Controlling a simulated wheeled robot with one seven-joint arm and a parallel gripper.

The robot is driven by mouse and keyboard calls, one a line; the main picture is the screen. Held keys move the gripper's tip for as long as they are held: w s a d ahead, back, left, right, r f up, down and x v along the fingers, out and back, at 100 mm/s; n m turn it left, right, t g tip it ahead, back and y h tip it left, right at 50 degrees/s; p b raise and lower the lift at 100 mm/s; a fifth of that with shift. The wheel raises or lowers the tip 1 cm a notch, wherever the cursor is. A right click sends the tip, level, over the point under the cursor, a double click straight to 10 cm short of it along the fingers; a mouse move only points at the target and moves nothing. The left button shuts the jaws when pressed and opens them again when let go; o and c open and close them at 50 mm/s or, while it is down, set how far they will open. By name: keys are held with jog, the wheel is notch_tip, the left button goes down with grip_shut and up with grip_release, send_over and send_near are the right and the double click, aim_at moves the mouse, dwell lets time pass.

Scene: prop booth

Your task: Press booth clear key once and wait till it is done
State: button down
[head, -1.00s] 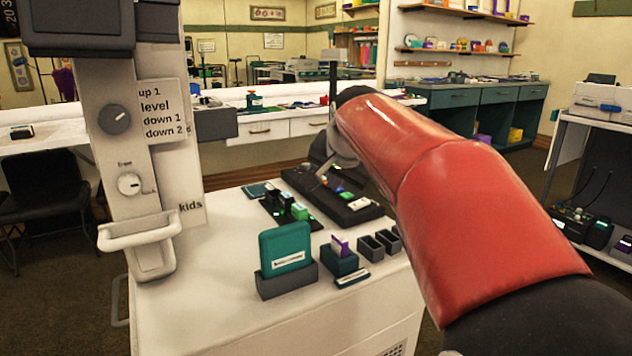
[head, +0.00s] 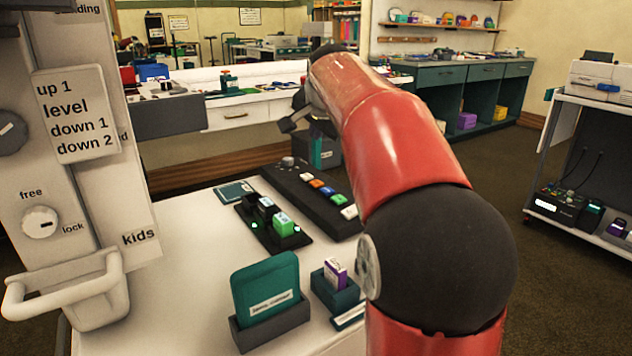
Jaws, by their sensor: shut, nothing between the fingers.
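A long black key panel (head: 290,187) lies on the white cabinet top, with a knob (head: 288,162) at its far end. It bears a row of small keys: white, an orange key (head: 316,184), a blue key (head: 327,191), a green key (head: 338,199) and a white key (head: 348,212) nearest me. Their labels are too small to read, so I cannot tell which is the clear key. My gripper (head: 290,124) is shut and empty, seen from behind, partly hidden by my red arm. It appears above and beyond the panel, apart from the keys.
A black holder (head: 262,236) with green lights holds a green block (head: 285,223) and dark ones. Nearer stand a teal case (head: 266,287) in a grey stand and a small teal box (head: 335,290). A white column with dials (head: 40,222) and a bin rises at left.

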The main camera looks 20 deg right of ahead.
aim_at(317, 184)
jog(key=shift+f, duration=0.15)
notch_tip(317, 184, down, 9)
jog(key=b, duration=0.7)
jog(key=shift+r+b, duration=0.2)
jog(key=shift+b, duration=0.2)
dwell(1.3)
jog(key=shift+f, duration=0.4)
jog(key=shift+f+b, duration=0.4)
jog(key=shift+b, duration=0.15)
dwell(0.3)
jog(key=shift+r, duration=0.1)
jog(key=shift+r+p, duration=0.75)
jog(key=shift+p, duration=0.05)
